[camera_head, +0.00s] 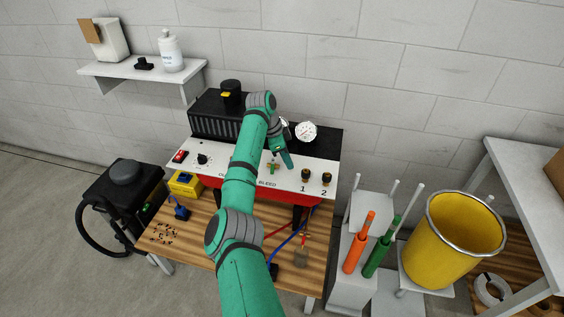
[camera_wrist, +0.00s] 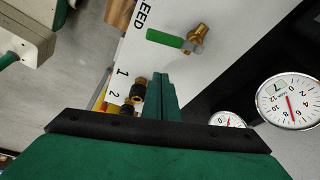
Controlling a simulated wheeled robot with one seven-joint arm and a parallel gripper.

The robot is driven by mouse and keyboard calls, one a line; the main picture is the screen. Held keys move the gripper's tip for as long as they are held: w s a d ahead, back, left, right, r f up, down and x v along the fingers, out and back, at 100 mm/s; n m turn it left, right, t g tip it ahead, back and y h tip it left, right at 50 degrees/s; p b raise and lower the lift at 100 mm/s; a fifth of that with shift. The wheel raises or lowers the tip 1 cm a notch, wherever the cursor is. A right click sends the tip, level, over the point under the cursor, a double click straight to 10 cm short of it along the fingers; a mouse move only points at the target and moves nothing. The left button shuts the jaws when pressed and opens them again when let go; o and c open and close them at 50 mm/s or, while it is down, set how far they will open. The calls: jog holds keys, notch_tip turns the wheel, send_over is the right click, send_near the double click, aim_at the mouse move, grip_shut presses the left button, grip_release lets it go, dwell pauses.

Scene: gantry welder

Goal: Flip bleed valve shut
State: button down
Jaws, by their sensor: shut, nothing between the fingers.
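The bleed valve (camera_head: 271,168) sits on the white panel above the printed word BLEED, small in the head view. In the wrist view the bleed valve (camera_wrist: 198,38) is brass with a green lever (camera_wrist: 165,39). The lever points away from the brass body toward the lettering side. My gripper (camera_head: 290,164) is just right of the valve in the head view, close to the panel. In the wrist view my gripper (camera_wrist: 160,80) has its green fingers together and empty, apart from the lever.
Two black-and-brass fittings marked 1 (camera_head: 306,174) and 2 (camera_head: 326,178) stand right of the valve. A dial gauge (camera_head: 305,131) rises behind, with another partly hidden beside it. A red switch (camera_head: 180,156) and black knob (camera_head: 202,159) are at the panel's left.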

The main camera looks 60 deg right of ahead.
jog(key=v, duration=1)
jog(key=shift+w+d, duration=0.15)
jog(key=shift+w, duration=0.15)
jog(key=shift+f, duration=0.1)
